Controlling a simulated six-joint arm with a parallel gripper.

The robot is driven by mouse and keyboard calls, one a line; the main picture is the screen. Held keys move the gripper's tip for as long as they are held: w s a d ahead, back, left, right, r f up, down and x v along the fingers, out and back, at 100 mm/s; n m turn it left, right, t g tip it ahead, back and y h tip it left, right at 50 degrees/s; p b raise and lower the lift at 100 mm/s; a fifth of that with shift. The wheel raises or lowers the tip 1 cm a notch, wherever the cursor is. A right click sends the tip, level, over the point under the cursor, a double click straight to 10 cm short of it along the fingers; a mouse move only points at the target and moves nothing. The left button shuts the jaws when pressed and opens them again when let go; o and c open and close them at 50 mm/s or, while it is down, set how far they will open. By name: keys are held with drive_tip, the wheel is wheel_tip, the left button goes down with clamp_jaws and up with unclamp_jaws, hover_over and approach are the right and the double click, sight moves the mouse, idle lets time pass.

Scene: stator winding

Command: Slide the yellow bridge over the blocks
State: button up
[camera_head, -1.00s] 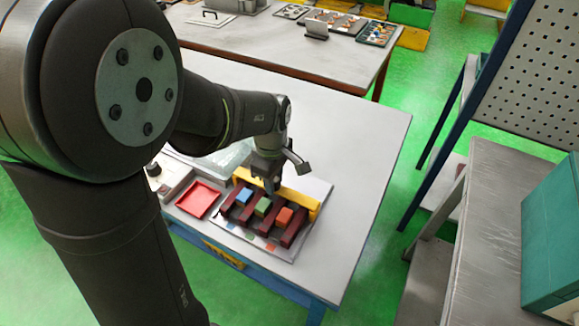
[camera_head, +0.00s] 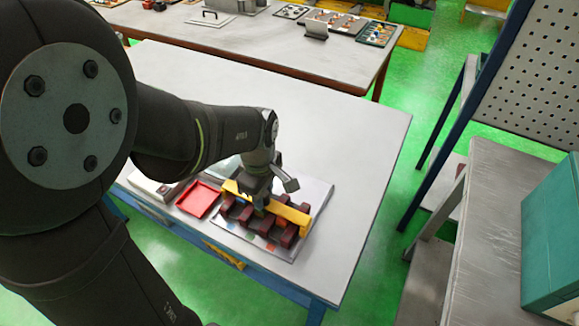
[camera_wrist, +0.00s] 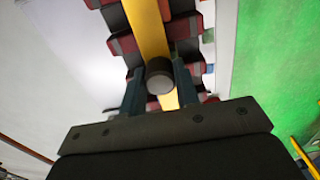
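The yellow bridge (camera_head: 288,212) lies across the dark red slotted rack (camera_head: 285,236), over the places where the colored blocks sat. The blocks are hidden under it. My gripper (camera_head: 262,208) is over the middle of the bridge. In the wrist view my fingers (camera_wrist: 159,88) stand either side of a dark round knob (camera_wrist: 160,76) on the bridge (camera_wrist: 148,25) and appear shut on it. The rack's dark red teeth (camera_wrist: 187,27) show on both sides of the bridge.
A red tray (camera_head: 198,199) lies left of the rack. The rack stands on a light plate (camera_head: 318,190) near the table's front edge. The white table (camera_head: 350,130) is clear to the right and behind. A teal box (camera_head: 552,235) stands far right.

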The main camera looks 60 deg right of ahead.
drive_tip(key=o, duration=0.4)
drive_tip(key=shift+r, duration=0.1)
drive_tip(key=shift+r, duration=2.95)
drive_tip(key=shift+f, duration=0.15)
wheel_tip(320, 180, down, 5)
drive_tip(key=shift+f, duration=0.2)
drive_tip(key=shift+d+f, duration=0.1)
drive_tip(key=shift+f, duration=0.15)
drive_tip(key=shift+d, duration=0.4)
